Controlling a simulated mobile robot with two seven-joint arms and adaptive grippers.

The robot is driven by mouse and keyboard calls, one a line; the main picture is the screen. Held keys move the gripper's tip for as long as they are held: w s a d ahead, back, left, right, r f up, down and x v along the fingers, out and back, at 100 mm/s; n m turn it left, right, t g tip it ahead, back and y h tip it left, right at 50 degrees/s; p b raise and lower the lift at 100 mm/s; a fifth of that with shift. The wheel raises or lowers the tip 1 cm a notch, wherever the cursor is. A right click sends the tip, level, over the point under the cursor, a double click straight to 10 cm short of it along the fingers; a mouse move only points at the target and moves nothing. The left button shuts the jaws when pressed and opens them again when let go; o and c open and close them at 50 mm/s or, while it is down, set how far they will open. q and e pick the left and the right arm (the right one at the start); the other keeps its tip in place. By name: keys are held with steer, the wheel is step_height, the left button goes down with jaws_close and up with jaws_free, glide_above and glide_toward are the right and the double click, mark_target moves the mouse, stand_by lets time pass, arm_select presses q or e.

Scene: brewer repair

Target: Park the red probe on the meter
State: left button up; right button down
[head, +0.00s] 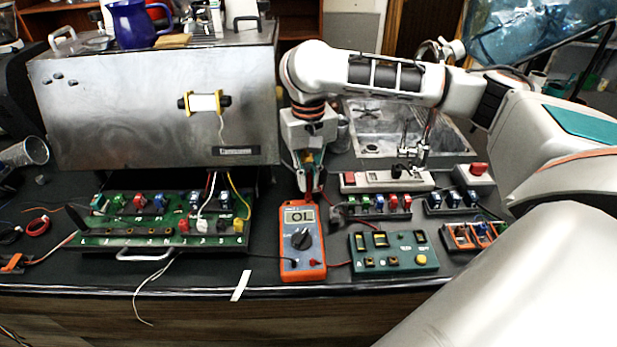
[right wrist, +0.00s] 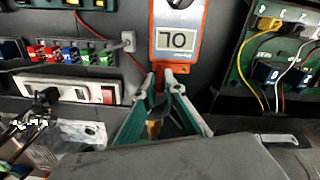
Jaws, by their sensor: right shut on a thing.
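The orange multimeter (head: 303,262) lies on the dark bench, with a lit display and a round dial. It also shows upside down in the right wrist view (right wrist: 198,50). My right gripper (head: 308,188) is just beyond the meter's top end, pointing down. In the right wrist view its green-edged fingers (right wrist: 162,84) close on the red probe (right wrist: 158,72). The red probe (head: 309,182) is mostly hidden between the fingers, and its tip cannot be made out. Whether it touches the meter cannot be told. My left gripper is not in view.
A green circuit board (head: 150,238) lies left of the meter, and a green button box (head: 395,262) right of it. A power strip (head: 385,181) and colored terminal blocks (head: 378,207) are close on the right. The steel brewer (head: 120,120) stands behind left.

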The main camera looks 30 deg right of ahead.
steer(key=shift+f, duration=0.6)
stand_by(1.4)
steer(key=c, duration=2)
jaws_free()
step_height(320, 180, up, 12)
